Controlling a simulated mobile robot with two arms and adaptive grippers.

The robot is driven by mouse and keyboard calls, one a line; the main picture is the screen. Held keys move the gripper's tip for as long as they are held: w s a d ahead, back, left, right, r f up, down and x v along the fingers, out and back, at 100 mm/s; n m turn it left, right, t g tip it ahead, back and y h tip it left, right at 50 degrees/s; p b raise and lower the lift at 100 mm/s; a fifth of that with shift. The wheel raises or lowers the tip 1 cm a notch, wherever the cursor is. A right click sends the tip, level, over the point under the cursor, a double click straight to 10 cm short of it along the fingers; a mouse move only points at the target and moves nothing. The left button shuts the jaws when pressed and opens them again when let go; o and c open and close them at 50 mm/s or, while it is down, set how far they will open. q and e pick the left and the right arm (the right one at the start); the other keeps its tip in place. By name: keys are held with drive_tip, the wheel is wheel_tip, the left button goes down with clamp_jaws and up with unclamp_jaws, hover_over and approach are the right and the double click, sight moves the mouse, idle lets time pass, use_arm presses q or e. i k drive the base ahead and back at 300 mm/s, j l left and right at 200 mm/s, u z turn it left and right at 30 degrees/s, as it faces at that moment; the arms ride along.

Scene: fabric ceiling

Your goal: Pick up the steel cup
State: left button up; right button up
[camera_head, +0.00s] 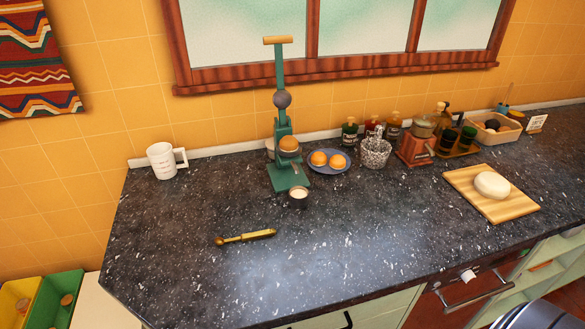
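A small dark metallic cup (298,198) with a pale inside stands on the counter at the foot of the green lever press (287,178); it looks like the steel cup. It is upright, close to the front right of the press base; I cannot tell whether they touch. Another greyish vessel (270,148) is partly hidden behind the press. Neither of my grippers is in view.
The dark speckled counter (200,265) is mostly clear in front. A brass tool (245,237) lies front left of the cup. A white measuring jug (163,161) stands left, a plate of orange halves (329,161) behind right, and a board with dough (462,182) further right.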

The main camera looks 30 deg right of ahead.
sight(298, 195)
drive_tip(key=j+z, duration=0.3)
drive_tip(key=j, duration=0.4)
drive_tip(key=j+z, duration=0.3)
drive_tip(key=j, duration=0.45)
drive_tip(key=i, duration=0.05)
